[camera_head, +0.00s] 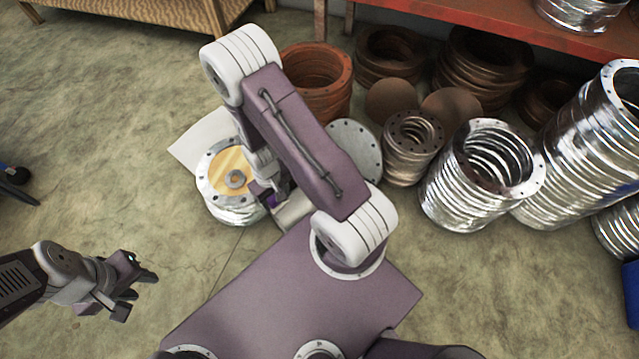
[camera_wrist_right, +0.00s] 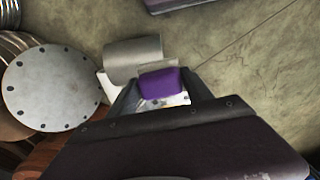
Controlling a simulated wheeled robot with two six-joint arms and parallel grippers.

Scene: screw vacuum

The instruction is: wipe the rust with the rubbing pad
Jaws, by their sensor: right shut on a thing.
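A silver ribbed cylinder (camera_head: 228,212) stands on the floor, with a tan-orange, rust-like patch (camera_head: 230,160) on its flanged top. A small grey ring (camera_head: 236,179) lies on that patch. My right gripper (camera_wrist_right: 161,92) is shut on a purple pad (camera_wrist_right: 160,81), seen between its fingers in the right wrist view. In the head view the right gripper is at the cylinder's right side, partly hidden by my arm. I cannot tell whether the pad touches the cylinder. My left gripper (camera_head: 137,290) is open and empty over the floor at lower left.
A white sheet (camera_head: 196,143) lies beside the cylinder. Orange (camera_head: 318,84) and silver ribbed pieces (camera_head: 455,195), with a grey flange disc (camera_head: 354,148), stand to the right. A red shelf (camera_head: 450,18) is behind them. The floor at left is mostly clear.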

